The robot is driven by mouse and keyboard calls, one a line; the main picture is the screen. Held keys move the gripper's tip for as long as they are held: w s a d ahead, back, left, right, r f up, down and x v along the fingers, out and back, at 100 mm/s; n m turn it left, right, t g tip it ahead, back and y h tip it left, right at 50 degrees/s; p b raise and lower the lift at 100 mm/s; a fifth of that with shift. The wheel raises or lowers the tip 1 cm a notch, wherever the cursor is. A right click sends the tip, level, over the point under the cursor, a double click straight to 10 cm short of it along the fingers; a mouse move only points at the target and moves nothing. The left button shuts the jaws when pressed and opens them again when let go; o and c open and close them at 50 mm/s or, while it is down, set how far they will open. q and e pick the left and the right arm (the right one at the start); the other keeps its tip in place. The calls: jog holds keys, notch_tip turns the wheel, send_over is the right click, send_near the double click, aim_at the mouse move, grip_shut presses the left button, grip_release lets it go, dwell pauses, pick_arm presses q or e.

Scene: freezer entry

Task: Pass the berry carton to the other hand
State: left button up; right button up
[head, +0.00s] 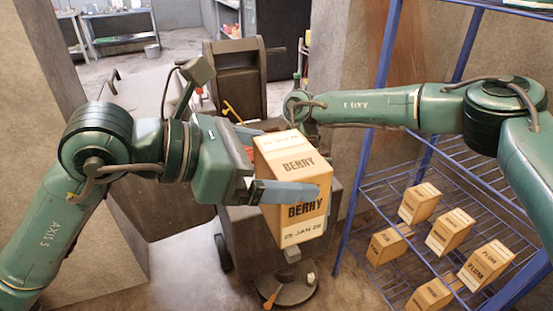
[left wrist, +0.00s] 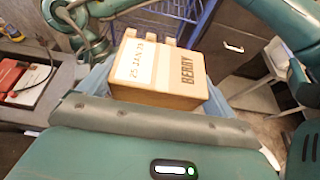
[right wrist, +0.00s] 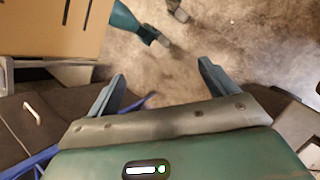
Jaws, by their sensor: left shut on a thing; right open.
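The berry carton (head: 291,235) is a tan box printed BERRY with a white date label. My left gripper (head: 278,165) is shut on it, one blue finger across the near face, and holds it up in the middle of the head view. In the left wrist view the carton (left wrist: 157,72) sits between the fingers. My right gripper (right wrist: 163,85) is open and empty, with bare floor between its fingers. Part of a tan carton (right wrist: 50,28) shows at the upper left of that view, beside and apart from the fingers. In the head view the right fingers are hidden behind the carton.
A blue wire rack (head: 373,185) at the right holds several tan cartons (head: 450,232), some marked PLUM. A dark cart (head: 240,225) stands behind and below the held carton. A concrete wall (head: 50,95) is at the left.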

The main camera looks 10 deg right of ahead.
jog(key=s+a+f+m+g+y, duration=0.1)
jog(key=s+a+f+m+y, duration=0.15)
jog(key=s+a+f, duration=0.35)
jog(key=s+a+r+m+y, duration=0.3)
jog(key=a+m+y, duration=0.25)
jog(key=a, duration=0.35)
jog(key=s+a+r+m+y, duration=0.3)
jog(key=a+m+y, duration=0.2)
jog(key=a+y, duration=0.3)
jog(key=w+d+m+t+y, duration=0.1)
jog(key=w+m+t, duration=0.3)
jog(key=m+t, duration=0.55)
jog(key=w+d+m+t+y, duration=0.1)
jog(key=w+m+t, duration=0.2)
jog(key=m+t, duration=0.65)
jog(key=w+d+f+m+t+h, duration=0.2)
jog(key=d+f+m+t+h, duration=0.2)
jog(key=d+f+m+h, duration=0.9)
jog(key=s+d+f+m+g+h, duration=0.3)
jog(key=s+d+f+m, duration=0.6)
jog(key=s+m, duration=0.3)
jog(key=shift+s+d+f+m+g+h, duration=0.15)
jog(key=shift+d+f+m+g+h, duration=0.2)
jog(key=shift+d+m+g, duration=0.9)
